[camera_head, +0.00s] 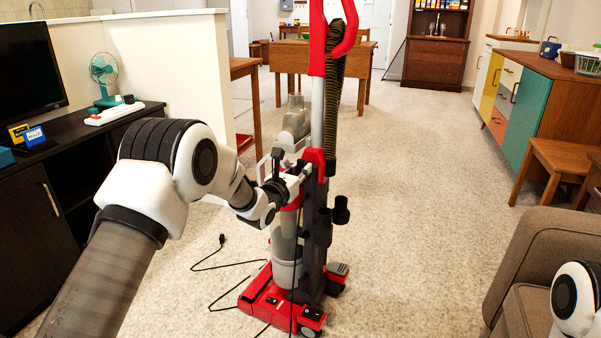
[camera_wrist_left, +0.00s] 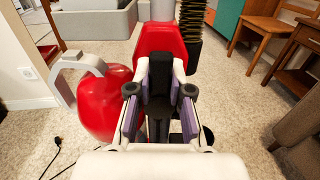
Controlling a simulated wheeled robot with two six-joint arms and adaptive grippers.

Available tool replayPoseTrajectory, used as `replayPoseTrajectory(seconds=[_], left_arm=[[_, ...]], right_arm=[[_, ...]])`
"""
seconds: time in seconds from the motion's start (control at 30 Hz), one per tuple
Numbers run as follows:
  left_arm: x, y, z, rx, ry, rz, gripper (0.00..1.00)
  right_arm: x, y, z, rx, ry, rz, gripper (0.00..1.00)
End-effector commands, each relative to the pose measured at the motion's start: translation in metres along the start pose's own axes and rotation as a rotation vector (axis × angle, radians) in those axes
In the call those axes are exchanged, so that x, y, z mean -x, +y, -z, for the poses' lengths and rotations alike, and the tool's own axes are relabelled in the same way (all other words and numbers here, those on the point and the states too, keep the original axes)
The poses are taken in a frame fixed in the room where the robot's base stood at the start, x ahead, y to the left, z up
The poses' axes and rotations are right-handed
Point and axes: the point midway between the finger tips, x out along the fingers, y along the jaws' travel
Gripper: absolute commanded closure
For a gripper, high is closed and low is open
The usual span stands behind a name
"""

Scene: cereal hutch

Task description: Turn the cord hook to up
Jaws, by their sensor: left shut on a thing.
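A red and grey upright vacuum cleaner (camera_head: 317,90) stands on the carpet in the middle of the head view. My left gripper (camera_head: 301,174) is at the upper part of its body, coming in from the left. In the left wrist view, my left gripper (camera_wrist_left: 160,98) has its fingers on both sides of a dark cord hook (camera_wrist_left: 158,75) in front of a red panel (camera_wrist_left: 160,40), and is shut on it. In the head view the gripper hides the hook, and I cannot tell exactly which way it points. My right gripper is out of view.
A black cord (camera_head: 225,266) lies loosely on the carpet left of the vacuum. A black cabinet (camera_head: 45,205) stands at the left. A brown armchair (camera_head: 545,240) is at the right. Open carpet (camera_head: 420,190) lies right of and behind the vacuum.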

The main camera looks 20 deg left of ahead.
Motion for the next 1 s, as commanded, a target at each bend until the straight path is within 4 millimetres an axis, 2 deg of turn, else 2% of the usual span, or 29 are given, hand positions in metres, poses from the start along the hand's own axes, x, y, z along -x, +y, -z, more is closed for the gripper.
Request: replayPoseTrajectory(seconds=[0.1,0.13,0.17,0.2,0.47,0.57,0.77,0.93,1.0], left_arm=[[0.0,0.0,0.001,-0.001,0.002,0.001,1.0],[0.0,0.0,0.001,-0.001,0.002,0.001,0.7],[0.0,0.0,0.001,-0.001,0.002,0.001,0.6],[0.0,0.0,0.001,-0.001,0.002,0.0,0.54],[0.0,0.0,0.0,0.0,0.001,0.0,0.54],[0.0,0.0,-0.002,0.011,0.002,0.0,0.54],[0.0,0.004,-0.01,0.108,0.004,-0.001,0.54],[0.0,0.009,-0.011,0.303,0.003,-0.001,0.54],[0.0,0.012,-0.001,0.443,0.002,-0.001,0.54]], right_arm=[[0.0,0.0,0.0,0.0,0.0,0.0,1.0],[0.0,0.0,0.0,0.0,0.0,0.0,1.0],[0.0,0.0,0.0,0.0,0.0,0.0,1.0],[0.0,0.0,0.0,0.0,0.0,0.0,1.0],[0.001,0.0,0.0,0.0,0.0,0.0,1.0],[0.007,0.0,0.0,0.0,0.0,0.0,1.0],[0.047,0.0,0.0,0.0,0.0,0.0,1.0],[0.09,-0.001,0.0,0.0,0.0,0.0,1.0],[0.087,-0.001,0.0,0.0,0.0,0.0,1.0]])
